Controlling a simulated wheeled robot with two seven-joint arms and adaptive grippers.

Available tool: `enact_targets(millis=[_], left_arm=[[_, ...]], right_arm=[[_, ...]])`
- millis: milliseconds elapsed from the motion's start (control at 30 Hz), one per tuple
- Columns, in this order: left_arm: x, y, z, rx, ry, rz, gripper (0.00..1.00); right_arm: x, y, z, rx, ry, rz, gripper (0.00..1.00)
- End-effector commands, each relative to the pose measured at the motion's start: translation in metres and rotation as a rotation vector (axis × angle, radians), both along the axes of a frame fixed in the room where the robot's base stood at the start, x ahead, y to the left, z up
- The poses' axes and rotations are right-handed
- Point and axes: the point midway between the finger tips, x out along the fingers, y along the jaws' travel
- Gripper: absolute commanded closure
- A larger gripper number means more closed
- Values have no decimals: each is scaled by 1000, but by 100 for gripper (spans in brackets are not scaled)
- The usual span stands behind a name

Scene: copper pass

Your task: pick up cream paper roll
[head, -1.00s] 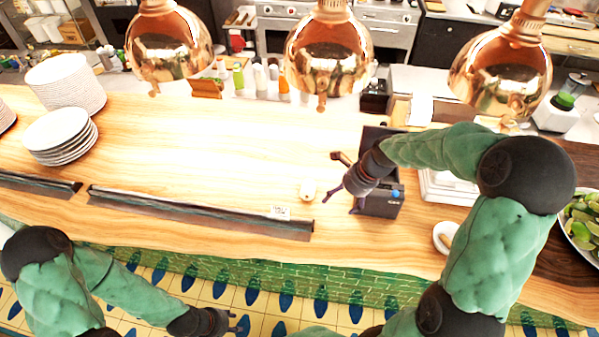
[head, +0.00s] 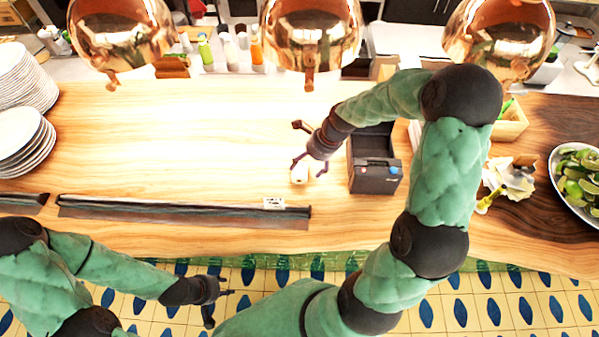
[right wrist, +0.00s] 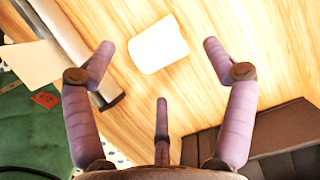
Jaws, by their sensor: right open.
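The cream paper roll (head: 299,173) stands on the wooden counter, left of a dark box. It also shows in the right wrist view (right wrist: 158,45) as a pale cylinder ahead of the fingers, with a gap to them. My right gripper (head: 309,168) is open at the roll in the head view, partly overlapping it. In the right wrist view its spread purple fingers (right wrist: 158,62) are on either side of the roll's line, with nothing held. My left gripper (head: 222,300) hangs over the tiled floor, in front of the counter; its jaw state is too small to read.
A dark printer-like box (head: 375,178) stands just right of the roll. A dark rail (head: 180,208) runs along the counter's front edge. Copper lamps (head: 312,40) hang above. Plates (head: 22,140) are stacked at left, a bowl of limes (head: 556,190) at right. The counter's middle is clear.

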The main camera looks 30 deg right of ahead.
Motion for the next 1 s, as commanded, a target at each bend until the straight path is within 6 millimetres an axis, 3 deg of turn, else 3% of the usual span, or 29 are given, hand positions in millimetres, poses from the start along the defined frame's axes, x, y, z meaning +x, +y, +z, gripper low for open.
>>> enact_targets(millis=[300,600,633,833,1000], left_arm=[[0,0,-4,0,0,0,60],[0,0,-4,0,0,0,60],[0,0,-4,0,0,0,60],[0,0,-4,0,0,0,60],[0,0,-4,0,0,0,60]], right_arm=[[8,14,-39,1,3,2,16],[9,16,-43,1,1,0,16],[9,16,-43,1,1,0,19],[9,16,-42,0,1,0,75],[10,16,-42,1,1,0,76]])
